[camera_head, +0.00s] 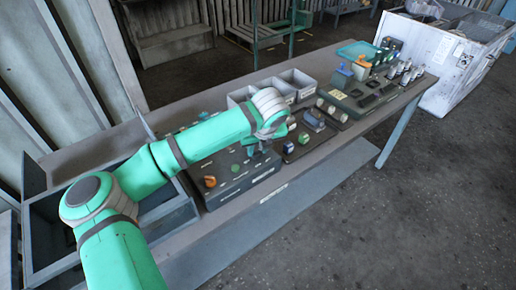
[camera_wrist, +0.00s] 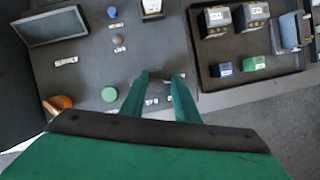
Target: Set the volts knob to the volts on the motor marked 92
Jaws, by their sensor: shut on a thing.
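My gripper (camera_wrist: 161,80) is over the dark control panel (camera_wrist: 75,80), its two green fingers shut on a small knob that the fingers mostly hide. Small pale marks show on the panel between the fingers. In the head view my gripper (camera_head: 258,150) reaches down onto the same panel (camera_head: 240,182). I cannot read which label belongs to the held knob. Two dark box-shaped parts with pale labels, one on the left (camera_wrist: 216,20) and one on the right (camera_wrist: 252,16), stand in a tray right of the panel. Their markings are too small to read, so I cannot tell which is 92.
The panel also has an orange knob (camera_wrist: 58,103), a green button (camera_wrist: 109,95), a grey knob (camera_wrist: 117,39), a blue button (camera_wrist: 112,12) and a screen (camera_wrist: 50,26). A blue block (camera_wrist: 222,69) and a green block (camera_wrist: 254,63) lie in the tray. Grey bins (camera_head: 294,84) stand behind.

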